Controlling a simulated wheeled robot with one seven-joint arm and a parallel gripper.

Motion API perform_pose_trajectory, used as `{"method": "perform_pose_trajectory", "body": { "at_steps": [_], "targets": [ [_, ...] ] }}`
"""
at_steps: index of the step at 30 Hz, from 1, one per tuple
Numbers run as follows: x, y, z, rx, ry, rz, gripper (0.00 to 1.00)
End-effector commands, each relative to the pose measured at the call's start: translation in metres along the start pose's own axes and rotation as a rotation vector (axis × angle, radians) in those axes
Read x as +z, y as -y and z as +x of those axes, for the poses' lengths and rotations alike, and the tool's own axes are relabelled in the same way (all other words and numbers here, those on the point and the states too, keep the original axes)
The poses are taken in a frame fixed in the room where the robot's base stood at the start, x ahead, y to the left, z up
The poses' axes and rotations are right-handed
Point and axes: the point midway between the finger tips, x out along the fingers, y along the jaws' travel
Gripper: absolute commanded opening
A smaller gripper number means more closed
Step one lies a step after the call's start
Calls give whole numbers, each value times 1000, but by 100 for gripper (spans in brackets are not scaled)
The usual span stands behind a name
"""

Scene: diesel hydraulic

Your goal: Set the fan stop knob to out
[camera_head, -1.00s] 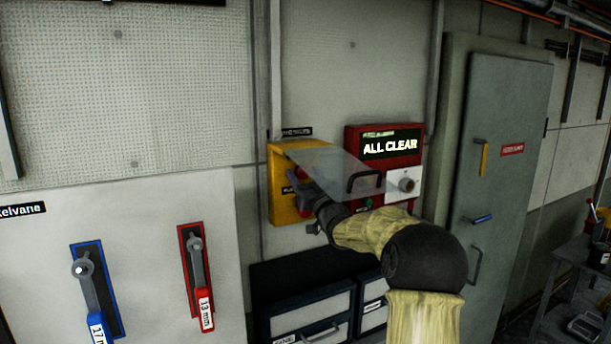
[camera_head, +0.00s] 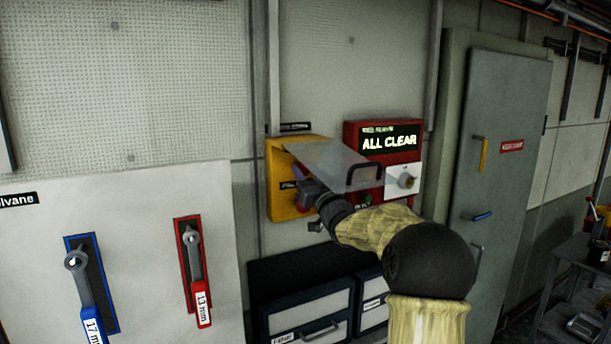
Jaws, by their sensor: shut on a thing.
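The yellow fan stop box (camera_head: 285,207) is on the wall left of the red panel. Its clear cover (camera_head: 330,160) is swung up and sticks out to the right, with a black handle (camera_head: 365,174) at its outer edge. A small part of a red knob (camera_head: 299,172) shows at the box face behind the cover. My gripper (camera_head: 306,190) is at the box face, below the cover, shut on the knob. The fingers and most of the knob are hidden by the cover and my wrist, so how far out the knob stands cannot be told.
A red panel (camera_head: 350,136) with a lit ALL CLEAR sign and a white switch plate (camera_head: 402,181) is just right of the box. Drawers (camera_head: 310,310) are below; a grey cabinet (camera_head: 505,200) is at right.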

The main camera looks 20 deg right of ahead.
Motion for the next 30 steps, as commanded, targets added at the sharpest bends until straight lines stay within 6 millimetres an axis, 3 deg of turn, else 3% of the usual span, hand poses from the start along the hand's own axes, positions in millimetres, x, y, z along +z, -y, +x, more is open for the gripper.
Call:
{"method": "perform_pose_trajectory", "body": {
  "at_steps": [2, 3, 6, 19, 30],
  "targets": [
    [3, -1, -1, 1, 6, 1, 0],
    [3, -1, -1, 1, 6, 1, 43],
    [3, 0, -1, 1, 6, 1, 59],
    [3, -1, -10, 1, 4, 0, 59],
    [5, -1, -75, 2, 5, -2, 59]
  ]
}}
